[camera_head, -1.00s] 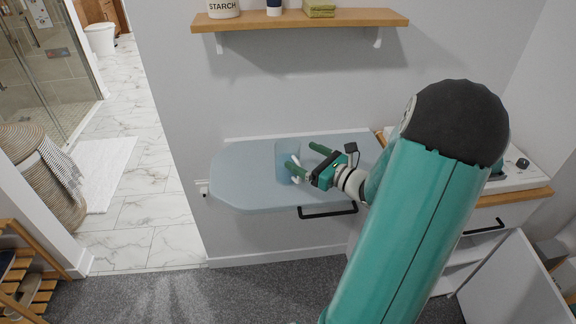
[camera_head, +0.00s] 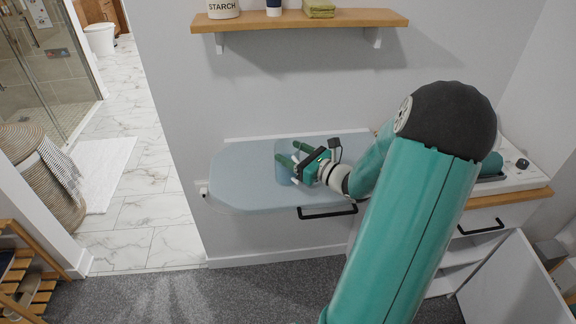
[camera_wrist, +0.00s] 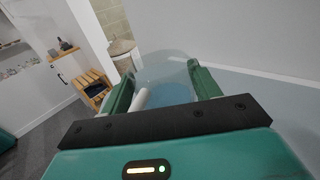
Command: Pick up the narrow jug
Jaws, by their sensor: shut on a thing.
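The narrow jug (camera_head: 281,173) is pale blue and see-through. It stands upright on the pale blue fold-out board (camera_head: 235,180) against the wall. My gripper (camera_head: 293,154) reaches it from the right, its green fingers on either side of the jug's upper part. In the wrist view, the jug's clear body (camera_wrist: 166,72) sits between the two fingers, with a white bar, perhaps its handle, beside the left finger. My gripper is shut on the jug. The jug appears to rest on the board; its base is partly hard to make out.
A wooden shelf (camera_head: 300,20) with a starch tin (camera_head: 223,9) and folded green cloth (camera_head: 319,9) hangs above the board. A white-topped cabinet (camera_head: 515,180) stands at the right. A wicker basket (camera_head: 42,180) stands at the far left. The board's left part is clear.

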